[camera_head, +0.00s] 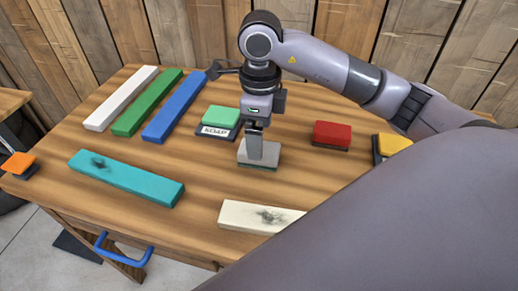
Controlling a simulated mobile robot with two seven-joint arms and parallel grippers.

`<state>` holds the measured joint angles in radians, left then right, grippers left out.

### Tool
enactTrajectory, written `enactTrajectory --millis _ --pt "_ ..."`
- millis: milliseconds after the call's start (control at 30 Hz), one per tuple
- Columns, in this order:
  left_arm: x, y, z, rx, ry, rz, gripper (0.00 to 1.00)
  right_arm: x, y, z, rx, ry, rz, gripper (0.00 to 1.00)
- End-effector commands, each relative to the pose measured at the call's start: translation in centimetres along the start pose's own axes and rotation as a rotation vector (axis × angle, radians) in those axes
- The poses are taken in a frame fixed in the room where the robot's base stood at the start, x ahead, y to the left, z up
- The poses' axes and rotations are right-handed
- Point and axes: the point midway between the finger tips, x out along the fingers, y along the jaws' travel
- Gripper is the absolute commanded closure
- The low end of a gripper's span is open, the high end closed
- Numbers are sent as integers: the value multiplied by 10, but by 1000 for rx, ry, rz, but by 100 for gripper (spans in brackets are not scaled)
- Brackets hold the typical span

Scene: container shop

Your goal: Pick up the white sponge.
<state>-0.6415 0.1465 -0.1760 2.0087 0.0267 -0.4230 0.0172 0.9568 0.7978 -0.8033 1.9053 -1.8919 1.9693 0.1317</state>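A light grey block (269,152) with a darker underside, the nearest thing to a white sponge among the small blocks, lies near the middle of the wooden table (205,185). My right gripper (255,150) points down at it from above. One finger shows against the block's top and near side; the other finger is hidden. I cannot tell whether the fingers press on the block. The block appears to rest on the table. My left gripper is out of view.
Long white (120,98), green (147,102) and blue (175,106) bars lie at the back left. Smudged teal (140,183) and cream (240,215) bars lie in front. Small green (221,117), red (332,133), yellow (395,143) and orange (18,162) blocks lie around.

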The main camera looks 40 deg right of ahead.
Motion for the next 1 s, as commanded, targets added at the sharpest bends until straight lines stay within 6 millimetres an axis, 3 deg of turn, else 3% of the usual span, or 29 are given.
enactTrajectory --millis 300,633,667,800,833,1000 --pt "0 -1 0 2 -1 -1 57 44 1 0 1 3 1 12" --pt "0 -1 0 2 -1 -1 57 52 1 1 -1 0 -1 12" --pt "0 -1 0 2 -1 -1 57 52 1 1 -1 0 -1 18" --pt "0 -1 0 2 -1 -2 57 51 1 1 -1 0 -1 64" --pt "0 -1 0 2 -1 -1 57 51 1 1 -1 0 -1 71" --pt "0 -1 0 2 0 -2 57 51 1 1 -1 -1 -1 71"
